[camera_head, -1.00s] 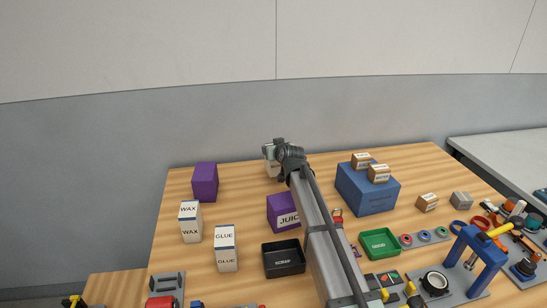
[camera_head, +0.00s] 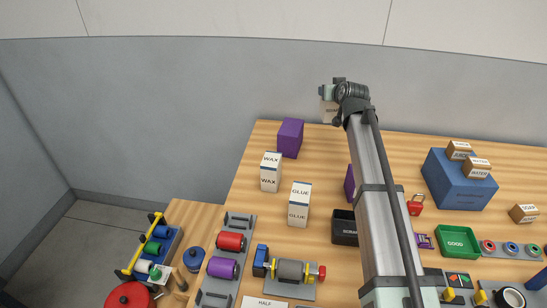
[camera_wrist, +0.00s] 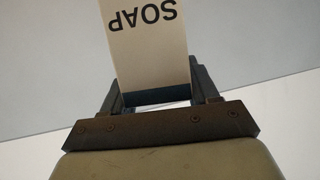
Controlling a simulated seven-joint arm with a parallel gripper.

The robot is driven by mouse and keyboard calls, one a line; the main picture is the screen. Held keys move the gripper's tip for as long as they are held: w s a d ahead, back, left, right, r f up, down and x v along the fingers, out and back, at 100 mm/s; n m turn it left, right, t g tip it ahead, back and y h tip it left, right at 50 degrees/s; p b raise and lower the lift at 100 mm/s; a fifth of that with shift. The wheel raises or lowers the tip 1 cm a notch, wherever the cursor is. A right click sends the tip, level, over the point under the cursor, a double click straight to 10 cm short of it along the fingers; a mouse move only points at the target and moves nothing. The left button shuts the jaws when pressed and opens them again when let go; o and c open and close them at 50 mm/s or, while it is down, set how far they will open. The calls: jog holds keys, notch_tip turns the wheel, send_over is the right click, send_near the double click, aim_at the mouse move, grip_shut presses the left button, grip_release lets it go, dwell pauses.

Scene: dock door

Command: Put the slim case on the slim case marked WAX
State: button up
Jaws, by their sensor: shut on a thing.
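The slim case in my gripper is cream and white with SOAP printed on it (camera_wrist: 145,35); it also shows in the head view (camera_head: 327,110). My gripper (camera_wrist: 155,97) is shut on it, with a dark finger on each side, and holds it high above the back of the table. In the wrist view its lettering is upside down. The slim case marked WAX (camera_head: 270,172) stands upright on the wooden table, to the left of and below my gripper in the head view. Its top looks bare.
A similar case marked GLUE (camera_head: 299,205) stands close in front of WAX, to the right. A tall purple box (camera_head: 290,138) stands behind WAX. Another purple box (camera_head: 349,184) is partly hidden by my arm. A blue box (camera_head: 458,182) carries small cartons at the right.

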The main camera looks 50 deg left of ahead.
jog(key=s+r+n+g, duration=0.1)
jog(key=s+r, duration=0.3)
jog(key=s, duration=0.5)
jog(key=s+r+n+g+y, duration=0.1)
jog(key=s+r, duration=0.2)
jog(key=s, duration=0.6)
jog(key=s+r+n+g, duration=0.1)
jog(key=s+r, duration=0.3)
jog(key=s, duration=0.5)
jog(key=d+f+m+t, duration=0.1)
jog(key=d+f, duration=0.3)
jog(key=f, duration=0.9)
jog(key=shift+s+f, duration=0.15)
jog(key=shift+s, duration=0.2)
jog(key=shift+f, duration=0.1)
jog(key=o, duration=1.2)
jog(key=shift+f, duration=0.1)
